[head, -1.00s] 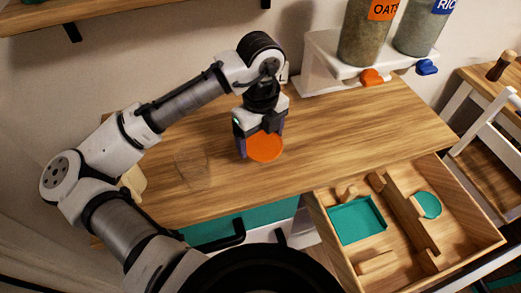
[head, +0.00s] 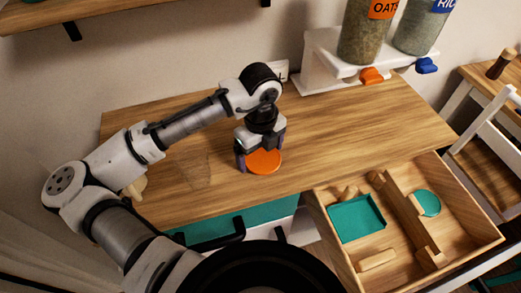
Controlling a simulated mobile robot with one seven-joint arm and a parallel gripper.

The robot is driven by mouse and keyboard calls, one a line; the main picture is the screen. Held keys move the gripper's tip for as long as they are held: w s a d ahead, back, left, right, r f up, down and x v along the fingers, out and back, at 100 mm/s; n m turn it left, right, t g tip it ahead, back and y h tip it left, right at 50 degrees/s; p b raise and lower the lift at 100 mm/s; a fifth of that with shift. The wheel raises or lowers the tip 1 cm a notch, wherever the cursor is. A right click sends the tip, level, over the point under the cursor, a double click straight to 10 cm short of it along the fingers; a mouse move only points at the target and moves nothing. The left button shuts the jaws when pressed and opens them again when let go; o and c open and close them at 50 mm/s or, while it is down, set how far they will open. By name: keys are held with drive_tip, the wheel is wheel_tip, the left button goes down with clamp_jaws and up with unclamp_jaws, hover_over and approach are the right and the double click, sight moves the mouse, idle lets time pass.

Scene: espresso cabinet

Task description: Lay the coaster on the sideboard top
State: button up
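The coaster is a round, flat orange disc (head: 265,163), lying level above or on the wooden sideboard top (head: 345,135), near its front edge. I cannot tell whether its underside touches the wood. My gripper (head: 261,155) points down at it, with one finger at the coaster's left edge and the other at its right rear. It is shut on the coaster across its width. The far part of the coaster is hidden under the gripper.
A faint clear object (head: 195,170) stands left of the coaster. A white dispenser stand (head: 320,65) with grain jars is at the back right. An open drawer (head: 335,265) with a teal tray (head: 355,219) and teal disc (head: 428,203) juts out in front. The sideboard's right side is bare.

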sight(261, 156)
drive_tip(key=shift+o, duration=0.6)
drive_tip(key=shift+r, duration=0.25)
wheel_tip(261, 156, up, 12)
drive_tip(key=b, duration=0.1)
